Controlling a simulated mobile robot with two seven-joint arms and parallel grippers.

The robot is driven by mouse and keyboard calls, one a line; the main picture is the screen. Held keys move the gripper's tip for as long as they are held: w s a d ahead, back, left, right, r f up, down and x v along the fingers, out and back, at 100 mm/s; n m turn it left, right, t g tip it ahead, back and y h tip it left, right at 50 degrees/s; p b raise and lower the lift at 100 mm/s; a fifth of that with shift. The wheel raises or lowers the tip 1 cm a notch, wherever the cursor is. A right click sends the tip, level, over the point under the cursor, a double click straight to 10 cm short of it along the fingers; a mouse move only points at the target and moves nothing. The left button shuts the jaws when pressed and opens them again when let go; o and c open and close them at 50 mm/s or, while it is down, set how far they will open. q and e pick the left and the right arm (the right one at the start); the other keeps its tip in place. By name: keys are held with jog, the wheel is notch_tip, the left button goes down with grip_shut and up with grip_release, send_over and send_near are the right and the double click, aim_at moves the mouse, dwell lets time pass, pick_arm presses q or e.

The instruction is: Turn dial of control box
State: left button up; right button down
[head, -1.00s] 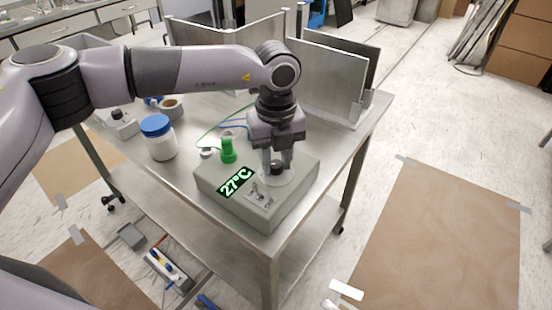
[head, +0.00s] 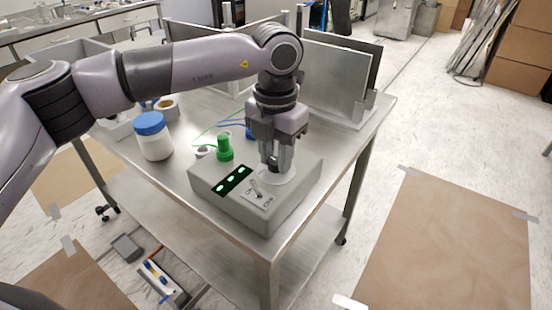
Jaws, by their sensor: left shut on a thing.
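The grey control box (head: 250,213) stands on the metal table near its front corner. Its dark display (head: 232,180) shows several small green marks and no readable number. A small toggle switch (head: 255,191) sits on a pale plate beside the display. My left gripper (head: 276,168) points down over the box top and is shut on the dial (head: 274,166), a small dark knob on a pale round plate. The fingers hide most of the dial. My right gripper is not in view.
A white jar with a blue lid (head: 153,137) and a green bottle (head: 224,148) stand left of the box. Upright metal panels (head: 335,72) line the back of the table (head: 345,137). Open floor lies to the right.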

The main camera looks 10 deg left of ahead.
aim_at(276, 161)
pick_arm(q)
jog(key=shift+m+b, duration=0.3)
jog(key=shift+m, duration=1.4)
jog(key=shift+m+b, duration=0.45)
jog(key=shift+m, duration=1.05)
jog(key=shift+r, duration=0.1)
jog(key=o, duration=1.1)
jog(key=shift+c, duration=0.2)
jog(key=shift+r, duration=3.55)
